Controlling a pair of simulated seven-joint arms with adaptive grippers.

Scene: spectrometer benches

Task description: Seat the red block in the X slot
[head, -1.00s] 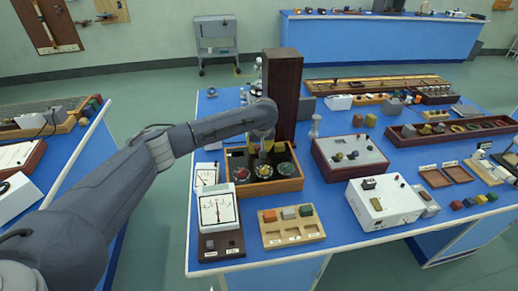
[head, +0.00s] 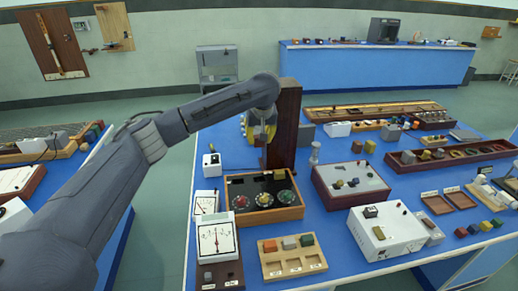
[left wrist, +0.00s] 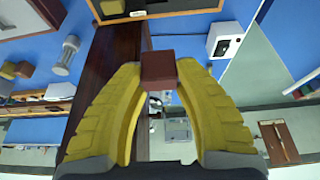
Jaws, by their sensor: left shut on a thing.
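My left gripper (head: 262,140) is shut on a small dark red block (left wrist: 158,70), held between its yellow fingertips in the left wrist view. In the head view it hangs above the bench, behind the wooden box with round dials and against the tall dark brown post; the block shows only small below the fingers (head: 262,158). A light wooden tray (head: 268,274) at the front holds an orange-red block (head: 270,246), a grey block (head: 289,243) and a green block (head: 307,240) along its back, with recesses in front. Its labels are too small to read. My right gripper is out of view.
The tall dark post (head: 287,125) stands close beside the gripper. The dial box (head: 290,212) lies in front of it. A meter (head: 215,240), a white box (head: 211,164) and a white instrument (head: 385,230) stand around. Bare blue bench shows between them.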

